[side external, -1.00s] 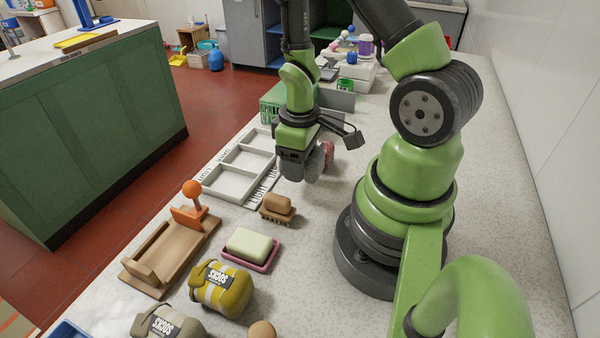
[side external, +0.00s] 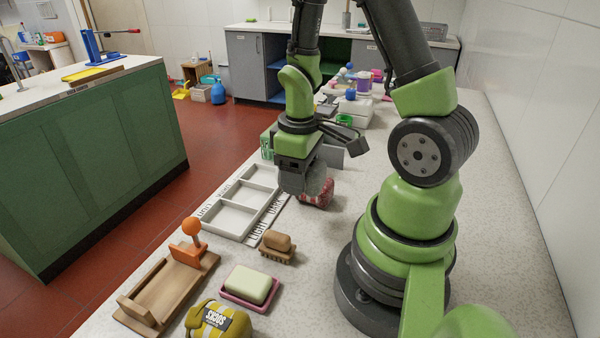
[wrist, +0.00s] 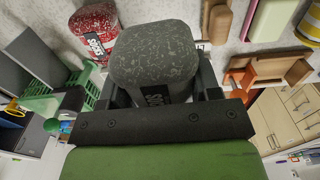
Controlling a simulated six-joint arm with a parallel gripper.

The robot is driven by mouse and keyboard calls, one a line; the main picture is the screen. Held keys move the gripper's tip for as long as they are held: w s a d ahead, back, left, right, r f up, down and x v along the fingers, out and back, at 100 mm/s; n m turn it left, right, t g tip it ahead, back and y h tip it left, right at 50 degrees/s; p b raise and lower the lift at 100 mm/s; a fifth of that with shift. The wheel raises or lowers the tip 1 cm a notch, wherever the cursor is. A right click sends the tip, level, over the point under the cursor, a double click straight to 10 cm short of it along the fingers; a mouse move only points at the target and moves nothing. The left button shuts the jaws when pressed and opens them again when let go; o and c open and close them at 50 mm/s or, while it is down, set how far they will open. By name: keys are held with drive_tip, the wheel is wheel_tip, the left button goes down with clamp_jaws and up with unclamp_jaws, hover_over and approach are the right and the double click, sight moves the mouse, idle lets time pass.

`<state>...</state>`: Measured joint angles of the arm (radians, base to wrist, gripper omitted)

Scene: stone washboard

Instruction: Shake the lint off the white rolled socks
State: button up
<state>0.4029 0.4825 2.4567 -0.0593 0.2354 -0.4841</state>
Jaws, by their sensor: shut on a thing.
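A dark grey rolled sock bundle, speckled with pale lint, (side external: 312,181) is held in my gripper (side external: 300,178) above the counter. In the wrist view the grey bundle (wrist: 155,52) sits between the two fingers of my gripper (wrist: 160,92), with its dark socks label partly covered. The bundle looks grey, not white. No clearly white rolled socks show in the current views.
A red speckled sock bundle (side external: 318,194) stands close behind the held one. A white divided tray (side external: 238,219), a brush (side external: 277,246), soap on a pink dish (side external: 249,286), a wooden stand (side external: 165,287) and yellow socks (side external: 216,322) are nearby.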

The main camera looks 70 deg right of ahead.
drive_tip(key=shift+r, duration=2.9)
drive_tip(key=shift+r, duration=5.5)
wheel_tip(320, 180, down, 11)
drive_tip(key=shift+f, duration=0.1)
